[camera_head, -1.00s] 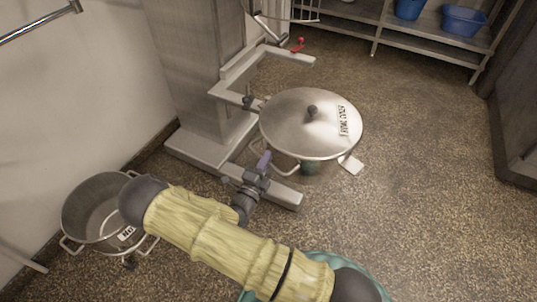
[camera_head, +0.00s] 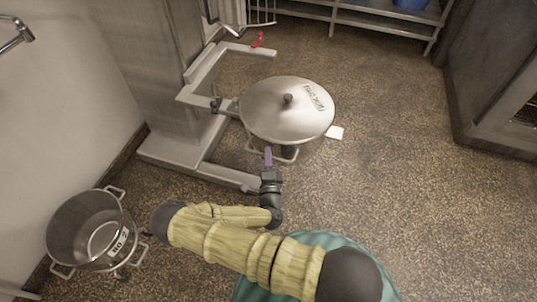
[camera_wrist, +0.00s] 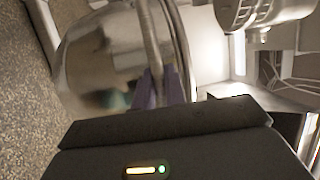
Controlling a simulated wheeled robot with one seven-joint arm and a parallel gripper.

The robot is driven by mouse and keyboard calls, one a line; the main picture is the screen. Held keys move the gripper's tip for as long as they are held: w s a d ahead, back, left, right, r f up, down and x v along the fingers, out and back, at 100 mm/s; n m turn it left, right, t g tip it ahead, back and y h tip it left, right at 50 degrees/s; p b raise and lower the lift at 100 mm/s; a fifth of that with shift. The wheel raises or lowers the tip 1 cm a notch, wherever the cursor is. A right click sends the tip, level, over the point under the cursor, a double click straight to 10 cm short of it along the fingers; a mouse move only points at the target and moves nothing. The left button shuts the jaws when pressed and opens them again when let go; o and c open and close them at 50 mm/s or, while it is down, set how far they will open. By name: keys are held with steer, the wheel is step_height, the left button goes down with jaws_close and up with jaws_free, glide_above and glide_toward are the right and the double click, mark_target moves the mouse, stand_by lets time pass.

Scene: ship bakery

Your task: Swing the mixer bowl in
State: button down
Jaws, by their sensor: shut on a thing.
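The mixer bowl (camera_head: 276,139) hangs beside the tall mixer column (camera_head: 165,75), joined to it on its left. A round steel lid (camera_head: 275,98) with a knob and a printed label covers it. The bowl's front handle (camera_head: 295,158) is a bent bar below the lid rim. My gripper (camera_head: 268,154), with purple fingers, is at this handle. In the wrist view the purple fingers (camera_wrist: 159,88) close around the handle bar (camera_wrist: 149,42), in front of the shiny bowl wall (camera_wrist: 95,60). The exact contact is partly hidden by the gripper body.
The mixer's upper fork (camera_head: 245,47) has a red knob (camera_head: 258,39). Its low foot (camera_head: 225,176) runs near my arm. A second open pot (camera_head: 62,240) stands at left. Shelves (camera_head: 350,20) are behind. The floor at right is clear.

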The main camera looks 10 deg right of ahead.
steer(key=shift+f, duration=0.1)
steer(key=c, duration=1.5)
jaws_free()
steer(key=shift+o, duration=0.2)
steer(key=shift+h+b, duration=0.3)
